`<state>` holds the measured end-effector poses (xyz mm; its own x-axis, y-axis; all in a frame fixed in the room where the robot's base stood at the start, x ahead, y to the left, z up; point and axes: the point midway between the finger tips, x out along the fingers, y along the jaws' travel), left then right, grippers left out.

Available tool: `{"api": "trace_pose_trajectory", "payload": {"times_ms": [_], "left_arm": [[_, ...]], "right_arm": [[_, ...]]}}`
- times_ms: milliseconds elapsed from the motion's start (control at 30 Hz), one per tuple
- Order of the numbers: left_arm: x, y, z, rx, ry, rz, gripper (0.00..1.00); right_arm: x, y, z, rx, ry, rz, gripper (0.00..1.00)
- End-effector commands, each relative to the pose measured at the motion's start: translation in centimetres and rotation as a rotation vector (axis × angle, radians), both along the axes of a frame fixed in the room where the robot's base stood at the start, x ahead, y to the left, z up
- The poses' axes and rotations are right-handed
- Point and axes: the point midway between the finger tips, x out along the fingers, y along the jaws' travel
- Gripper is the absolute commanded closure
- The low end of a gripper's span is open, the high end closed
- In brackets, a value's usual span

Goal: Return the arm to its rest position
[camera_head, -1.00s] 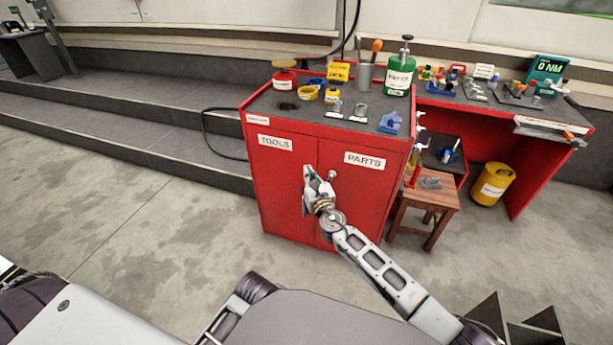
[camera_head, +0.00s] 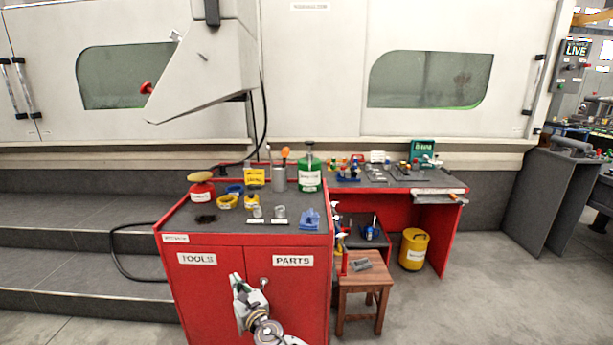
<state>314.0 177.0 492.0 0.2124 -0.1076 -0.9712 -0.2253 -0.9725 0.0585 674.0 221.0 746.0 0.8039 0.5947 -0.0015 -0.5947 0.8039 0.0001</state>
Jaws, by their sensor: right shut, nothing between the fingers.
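My right gripper (camera_head: 240,284) shows at the bottom centre of the head view, in front of the red cabinet (camera_head: 205,290) with its TOOLS and PARTS labels. Its fingers point up and appear closed, with nothing held. The wrist of my right arm runs down out of the picture below it. Whether the gripper touches the cabinet doors I cannot tell. My left gripper is not in view.
The cabinet top holds a red can (camera_head: 202,188), a green canister (camera_head: 309,172), a blue part (camera_head: 310,219) and yellow rings. Right of it stand a wooden stool (camera_head: 360,289), a yellow bucket (camera_head: 413,250) and a red workbench (camera_head: 440,240). Open floor lies at lower right.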

Motion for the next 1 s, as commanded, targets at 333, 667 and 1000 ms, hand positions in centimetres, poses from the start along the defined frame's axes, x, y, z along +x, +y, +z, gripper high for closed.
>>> {"api": "trace_pose_trajectory", "payload": {"times_ms": [333,667,1000], "left_arm": [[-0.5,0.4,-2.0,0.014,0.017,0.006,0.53],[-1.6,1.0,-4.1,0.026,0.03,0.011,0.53],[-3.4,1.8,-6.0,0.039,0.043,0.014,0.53]], "right_arm": [[0.0,0.0,4.2,0.0,0.0,0.0,1.0],[0.0,0.0,7.7,0.0,0.0,0.0,1.0],[0.0,0.0,11.2,0.0,0.0,0.0,1.0]]}}
